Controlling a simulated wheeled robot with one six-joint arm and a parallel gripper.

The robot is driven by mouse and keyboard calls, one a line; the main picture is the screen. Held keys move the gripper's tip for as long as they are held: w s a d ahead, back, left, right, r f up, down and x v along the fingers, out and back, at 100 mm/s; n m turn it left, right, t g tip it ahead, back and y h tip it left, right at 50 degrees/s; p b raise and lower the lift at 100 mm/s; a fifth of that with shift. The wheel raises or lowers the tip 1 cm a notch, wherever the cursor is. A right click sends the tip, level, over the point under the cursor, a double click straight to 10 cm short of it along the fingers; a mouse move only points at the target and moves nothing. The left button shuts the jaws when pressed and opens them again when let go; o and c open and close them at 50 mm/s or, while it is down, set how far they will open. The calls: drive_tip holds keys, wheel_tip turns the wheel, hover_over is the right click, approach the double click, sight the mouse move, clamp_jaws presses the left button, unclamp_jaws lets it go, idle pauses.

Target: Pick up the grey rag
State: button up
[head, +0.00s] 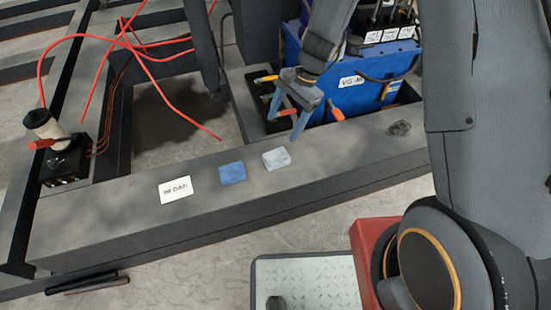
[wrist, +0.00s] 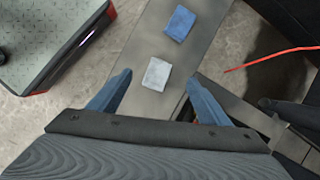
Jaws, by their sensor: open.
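The grey rag (head: 276,158) is a small light-grey folded block lying on the dark beam (head: 120,208). In the wrist view the grey rag (wrist: 156,73) lies ahead of the fingertips, between their lines. My gripper (head: 288,124) has blue fingers and hangs above and a little right of the rag in the head view. It is open and empty in the wrist view (wrist: 158,80), apart from the rag.
A blue cloth (head: 233,174) lies left of the rag, and a white label (head: 175,190) further left. A blue box (head: 350,85) and a dark tray with tools (head: 252,92) stand behind. Red cables (head: 165,95) hang at the left. A dark crumpled patch (head: 399,129) lies to the right.

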sight(277, 156)
drive_tip(key=f+m, duration=0.1)
drive_tip(key=f, duration=0.2)
drive_tip(key=w+f+m, duration=0.1)
drive_tip(key=f, duration=0.2)
drive_tip(key=d+f+m, duration=0.1)
drive_tip(key=f, duration=0.2)
drive_tip(key=shift+w+f, duration=0.1)
drive_tip(key=shift+w, duration=0.25)
drive_tip(key=x, duration=0.2)
drive_tip(key=shift+f+b, duration=0.3)
drive_tip(key=shift+b, duration=0.05)
drive_tip(key=b+x, duration=0.1)
drive_tip(key=x, duration=0.4)
drive_tip(key=shift+s+a+f, duration=0.1)
drive_tip(key=shift+a+f, duration=0.1)
drive_tip(key=shift+a, duration=0.05)
drive_tip(key=c, duration=1.1)
drive_tip(key=shift+r, duration=0.1)
wheel_tip(277, 156, up, 10)
drive_tip(key=shift+f+p, duration=0.1)
drive_tip(key=shift+p, duration=0.85)
